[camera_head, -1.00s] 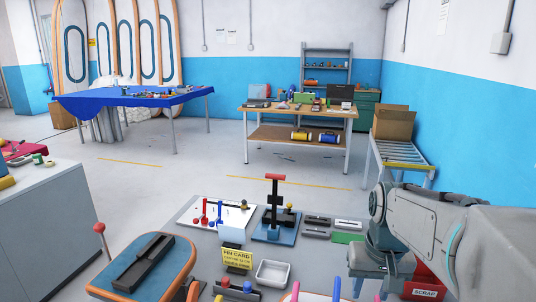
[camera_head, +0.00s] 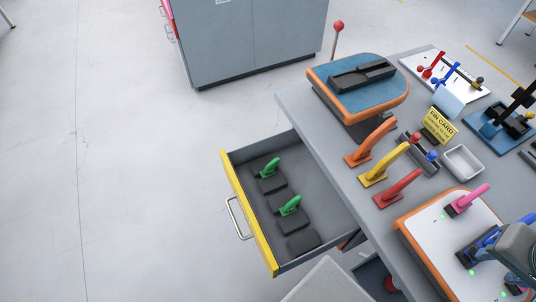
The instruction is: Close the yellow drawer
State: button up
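The yellow drawer has a yellow front (camera_head: 247,208) with a pale bar handle (camera_head: 236,217). It stands pulled well out to the left from under the grey workbench (camera_head: 300,112). Inside are two green fins (camera_head: 290,206) on dark pads and another dark pad. A grey rounded part at the lower right edge looks like a piece of my arm. My gripper's fingers do not show, and nothing of mine touches the drawer.
Orange, yellow (camera_head: 385,168) and red fins stand on the benchtop. An orange-edged board (camera_head: 425,245) lies near its front. A pale grey flat surface (camera_head: 328,284) is right of the drawer's near corner. A grey cabinet (camera_head: 245,40) stands behind. Floor left of the drawer is clear.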

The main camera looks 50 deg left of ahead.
aim_at(322, 221)
jog(key=u, duration=0.75)
jog(key=k, duration=0.8)
jog(key=u, duration=1.2)
jog(key=i, duration=0.5)
